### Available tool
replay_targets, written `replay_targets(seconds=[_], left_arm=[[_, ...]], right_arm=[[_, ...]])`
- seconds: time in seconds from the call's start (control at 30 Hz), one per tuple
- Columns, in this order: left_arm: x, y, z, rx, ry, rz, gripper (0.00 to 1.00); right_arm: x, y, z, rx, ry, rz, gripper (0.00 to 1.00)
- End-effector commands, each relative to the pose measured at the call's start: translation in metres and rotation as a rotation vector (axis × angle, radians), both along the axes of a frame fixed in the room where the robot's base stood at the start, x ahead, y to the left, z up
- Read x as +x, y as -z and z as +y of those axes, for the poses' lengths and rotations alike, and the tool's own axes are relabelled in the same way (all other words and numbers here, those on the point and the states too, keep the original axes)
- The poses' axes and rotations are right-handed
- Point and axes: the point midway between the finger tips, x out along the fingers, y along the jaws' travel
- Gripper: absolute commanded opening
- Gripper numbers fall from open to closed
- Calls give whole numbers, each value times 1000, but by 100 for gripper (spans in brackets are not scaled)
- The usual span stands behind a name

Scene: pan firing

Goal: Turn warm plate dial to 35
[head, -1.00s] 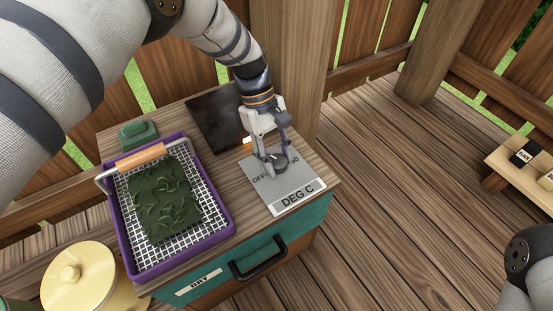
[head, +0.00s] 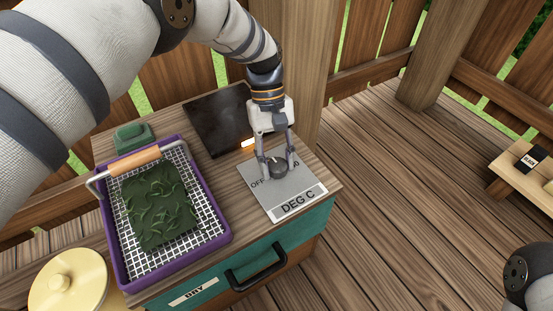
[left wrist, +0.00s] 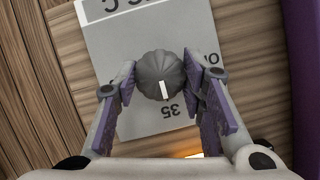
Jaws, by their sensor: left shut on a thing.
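The dial (head: 279,168) is a dark grey ribbed knob on a grey panel (head: 285,203) marked "OFF" and "DEG C". My left gripper (head: 277,163) points down over it, one finger on each side, shut on the knob. The left wrist view shows the dial (left wrist: 157,70) between the purple-padded fingers of the left gripper (left wrist: 160,85). Its white pointer line faces the "35" mark (left wrist: 170,110) closely. The dark warm plate (head: 218,120) lies behind the panel. My right gripper is out of view.
A purple tray (head: 122,262) with a mesh and dark green leaves stands left of the panel. A small orange-white light (head: 249,143) glows by the plate. A green block (head: 132,137) and cream lidded pot (head: 68,282) are at left. Wooden fence posts rise behind.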

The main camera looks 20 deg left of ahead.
Motion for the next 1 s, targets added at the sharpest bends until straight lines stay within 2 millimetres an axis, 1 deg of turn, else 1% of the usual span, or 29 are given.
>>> replay_targets(seconds=[0.17,0.2,0.27,0.3,0.53,0.63,0.67,0.77,0.9,1.0], left_arm=[[0,1,0,1,-1,1,9],[0,1,0,1,-1,1,41],[0,1,0,1,-1,1,55],[0,1,0,1,-1,1,57],[0,0,0,0,-1,0,57],[3,-6,2,0,-2,-2,57],[4,-10,3,0,-2,-2,57],[12,-33,9,1,-2,-5,57],[24,-69,18,1,-2,-4,57],[30,-90,23,1,-3,-3,57]], right_arm=[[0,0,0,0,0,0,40],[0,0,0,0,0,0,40],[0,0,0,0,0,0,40],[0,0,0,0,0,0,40],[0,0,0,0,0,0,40],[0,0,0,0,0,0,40],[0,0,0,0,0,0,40],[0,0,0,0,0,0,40],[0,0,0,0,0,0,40],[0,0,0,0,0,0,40]])
